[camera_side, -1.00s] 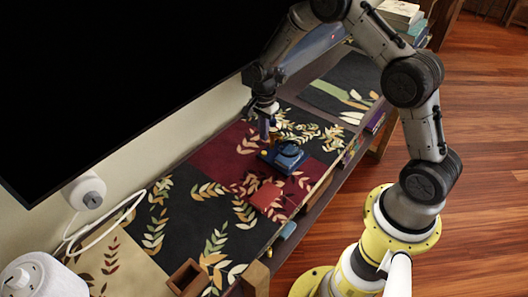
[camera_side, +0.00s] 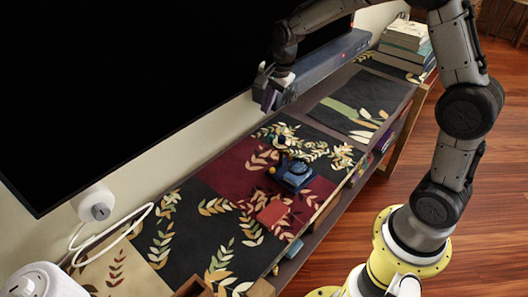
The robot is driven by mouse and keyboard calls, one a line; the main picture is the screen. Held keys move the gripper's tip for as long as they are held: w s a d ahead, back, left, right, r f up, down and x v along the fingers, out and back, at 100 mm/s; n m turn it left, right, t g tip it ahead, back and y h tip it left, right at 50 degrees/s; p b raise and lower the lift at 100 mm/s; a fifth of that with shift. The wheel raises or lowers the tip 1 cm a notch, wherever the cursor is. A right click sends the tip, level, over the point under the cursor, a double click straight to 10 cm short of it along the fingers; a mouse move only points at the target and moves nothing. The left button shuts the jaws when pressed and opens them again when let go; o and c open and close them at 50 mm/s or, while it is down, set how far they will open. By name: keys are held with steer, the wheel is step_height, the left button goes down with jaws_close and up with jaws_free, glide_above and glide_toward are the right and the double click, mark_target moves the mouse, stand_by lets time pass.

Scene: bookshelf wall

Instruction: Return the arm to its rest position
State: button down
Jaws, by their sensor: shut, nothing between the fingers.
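My gripper (camera_side: 268,98) is raised in front of the lower edge of the black screen, above the far side of the patterned shelf top. It is shut and holds nothing. My arm reaches in from the right and bends over the top edge of the view, where part of it is cut off. A dark blue object (camera_side: 294,174) with a round top stands on the shelf top, below and apart from my gripper.
Books (camera_side: 405,42) are stacked at the far end.

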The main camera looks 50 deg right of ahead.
steer(key=s+a+r+n+t, duration=0.35)
steer(key=s+r+n, duration=0.25)
steer(key=s+r, duration=0.8)
steer(key=s+a+f+n+g, duration=0.1)
steer(key=s+f+n, duration=0.3)
steer(key=s+n, duration=0.7)
steer(key=s, duration=0.4)
steer(key=shift+f, duration=0.15)
steer(key=shift+s, duration=0.1)
stand_by(0.4)
